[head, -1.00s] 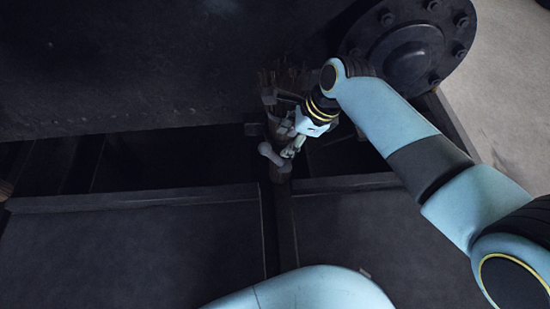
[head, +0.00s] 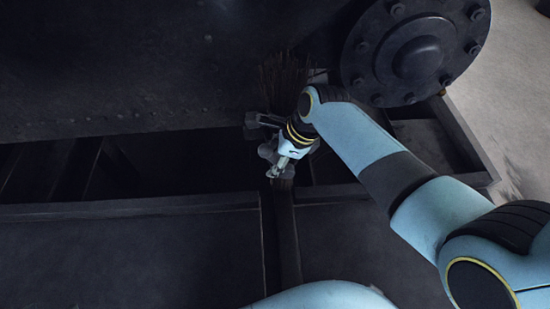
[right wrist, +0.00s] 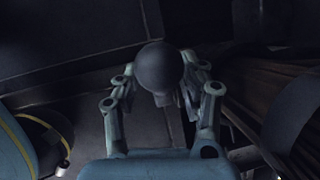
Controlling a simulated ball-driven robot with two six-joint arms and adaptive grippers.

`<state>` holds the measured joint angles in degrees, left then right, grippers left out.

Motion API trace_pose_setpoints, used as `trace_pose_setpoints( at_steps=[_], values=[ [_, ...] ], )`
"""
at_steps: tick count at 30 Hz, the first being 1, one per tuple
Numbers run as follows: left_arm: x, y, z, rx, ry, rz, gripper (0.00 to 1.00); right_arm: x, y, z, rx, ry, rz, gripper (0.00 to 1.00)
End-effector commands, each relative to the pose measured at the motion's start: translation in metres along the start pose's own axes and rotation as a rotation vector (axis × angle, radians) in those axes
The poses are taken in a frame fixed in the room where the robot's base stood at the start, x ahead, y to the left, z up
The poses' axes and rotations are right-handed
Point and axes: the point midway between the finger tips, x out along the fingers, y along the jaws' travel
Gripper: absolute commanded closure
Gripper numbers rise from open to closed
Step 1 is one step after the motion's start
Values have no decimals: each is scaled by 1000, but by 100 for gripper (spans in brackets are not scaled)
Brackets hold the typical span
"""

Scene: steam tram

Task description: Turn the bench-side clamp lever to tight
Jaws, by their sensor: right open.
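The clamp lever shows as a dark grey round knob (right wrist: 160,66) in the right wrist view, between my right gripper's two fingers. In the head view the knob (head: 266,151) is partly hidden behind my right gripper (head: 279,172), which points down over it from the right. My right gripper (right wrist: 160,82) is open, with one finger on each side of the knob. I cannot tell whether the fingers touch it. The lever's shaft and clamp body are mostly hidden. My left gripper is not in view.
A bundle of brown sticks or bristles (head: 284,75) stands just behind the gripper and shows close on the right in the wrist view (right wrist: 285,110). A large bolted round flange (head: 415,55) is at the upper right. Dark flat panels (head: 130,250) lie in front.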

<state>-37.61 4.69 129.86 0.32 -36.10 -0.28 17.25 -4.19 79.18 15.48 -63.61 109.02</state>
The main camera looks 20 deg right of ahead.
Motion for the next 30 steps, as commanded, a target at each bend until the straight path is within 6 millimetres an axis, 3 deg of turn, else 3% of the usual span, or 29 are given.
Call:
trace_pose_setpoints(
  at_steps=[5,15,30],
  values=[
    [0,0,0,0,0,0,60,0,0,0,0,0,-1,57],
    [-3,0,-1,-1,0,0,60,0,0,0,0,0,1,100],
    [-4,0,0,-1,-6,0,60,0,2,-1,4,-9,6,100]
  ],
)
